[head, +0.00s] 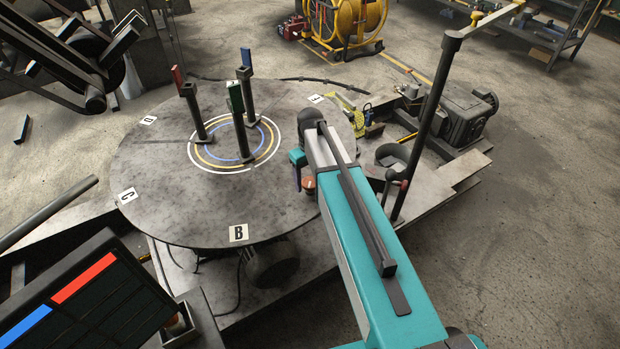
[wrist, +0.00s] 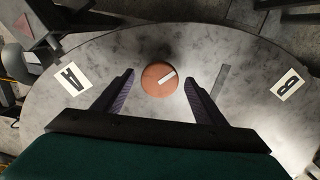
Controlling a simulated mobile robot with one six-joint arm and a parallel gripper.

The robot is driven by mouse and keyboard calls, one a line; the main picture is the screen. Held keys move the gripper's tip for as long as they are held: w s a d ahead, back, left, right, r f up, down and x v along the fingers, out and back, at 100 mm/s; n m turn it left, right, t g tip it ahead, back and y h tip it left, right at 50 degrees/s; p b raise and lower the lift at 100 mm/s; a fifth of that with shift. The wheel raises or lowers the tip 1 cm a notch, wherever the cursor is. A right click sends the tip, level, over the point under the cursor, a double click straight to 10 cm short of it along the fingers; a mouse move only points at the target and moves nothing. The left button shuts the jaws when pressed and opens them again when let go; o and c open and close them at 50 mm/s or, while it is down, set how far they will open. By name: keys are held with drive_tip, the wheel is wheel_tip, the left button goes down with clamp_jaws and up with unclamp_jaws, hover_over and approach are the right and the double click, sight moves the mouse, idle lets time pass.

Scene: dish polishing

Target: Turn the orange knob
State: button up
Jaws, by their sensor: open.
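The orange knob (wrist: 159,79) is round with a white bar mark that points to the upper right in the wrist view. It stands on the grey round table (wrist: 222,45) between the A and B labels. My gripper (wrist: 158,80) is open, with one dark finger to the left of the knob and one to the right, both apart from it in the picture. In the head view the knob (head: 309,184) shows small beside my gripper (head: 300,172), partly hidden by my teal arm. The height of the fingers over the knob cannot be told.
Three upright posts with red, blue and green tops (head: 237,97) stand on the table inside coloured rings. A dark upright pole (head: 428,120) stands to the right of my arm. The table's front area near label B (head: 238,233) is clear.

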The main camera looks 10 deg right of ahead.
drive_tip(key=shift+f, duration=0.15)
drive_tip(key=c, duration=1)
drive_tip(key=shift+c, duration=0.2)
drive_tip(key=shift+m, duration=0.4)
drive_tip(key=m+b, duration=0.2)
drive_tip(key=m, duration=0.2)
drive_tip(key=shift+f, duration=0.1)
drive_tip(key=m+b, duration=0.1)
drive_tip(key=m, duration=0.4)
drive_tip(key=shift+b, duration=0.4)
drive_tip(key=m+b, duration=0.1)
drive_tip(key=m, duration=0.6)
drive_tip(key=shift+m, duration=0.3)
drive_tip(key=m+b, duration=0.1)
drive_tip(key=m, duration=0.5)
